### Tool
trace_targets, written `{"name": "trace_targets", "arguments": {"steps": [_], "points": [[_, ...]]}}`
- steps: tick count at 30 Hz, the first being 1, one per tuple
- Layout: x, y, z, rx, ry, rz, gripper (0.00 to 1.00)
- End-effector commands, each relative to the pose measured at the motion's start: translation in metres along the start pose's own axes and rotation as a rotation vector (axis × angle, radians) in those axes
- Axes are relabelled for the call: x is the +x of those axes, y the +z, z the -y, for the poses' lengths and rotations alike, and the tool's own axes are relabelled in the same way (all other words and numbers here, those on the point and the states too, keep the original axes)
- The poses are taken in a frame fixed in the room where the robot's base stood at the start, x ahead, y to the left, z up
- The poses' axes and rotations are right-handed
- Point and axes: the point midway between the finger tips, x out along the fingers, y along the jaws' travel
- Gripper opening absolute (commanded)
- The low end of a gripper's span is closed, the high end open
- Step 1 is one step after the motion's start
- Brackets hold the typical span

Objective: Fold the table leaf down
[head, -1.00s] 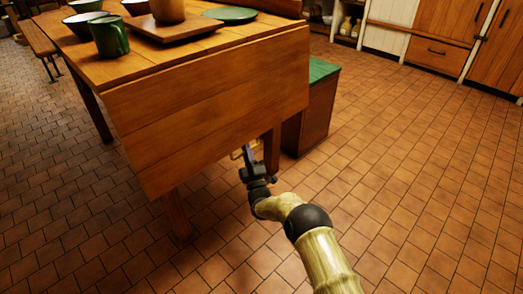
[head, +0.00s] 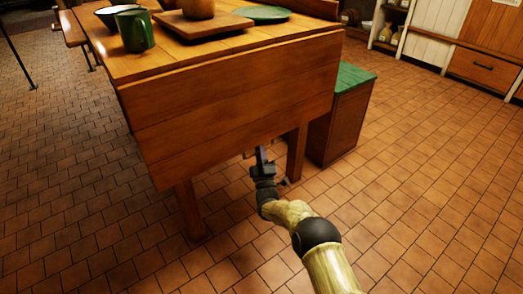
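The wooden table (head: 200,58) stands at the upper left in the head view. Its plank leaf (head: 235,105) hangs down from the near edge, steeply sloped or close to vertical. My gripper (head: 262,155) is low at the leaf's bottom edge, right of its middle. The fingertips are partly hidden behind or against that edge, so I cannot tell whether they touch it or whether they are open.
On the tabletop are a green mug (head: 134,30), a bowl (head: 113,15), a wooden board (head: 202,24) and a green plate (head: 263,14). A green-topped box seat (head: 342,108) stands right of the table. The tiled floor (head: 430,190) is clear on the right.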

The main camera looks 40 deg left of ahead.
Motion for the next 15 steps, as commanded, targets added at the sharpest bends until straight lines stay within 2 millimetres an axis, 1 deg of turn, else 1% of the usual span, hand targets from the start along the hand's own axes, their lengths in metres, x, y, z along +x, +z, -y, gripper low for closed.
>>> {"name": "trace_targets", "arguments": {"steps": [11, 15], "points": [[-0.003, -0.002, 0.000, 0.002, 0.001, -0.003, 0.32], [-0.013, -0.001, -0.001, 0.001, -0.001, -0.002, 0.32]]}}
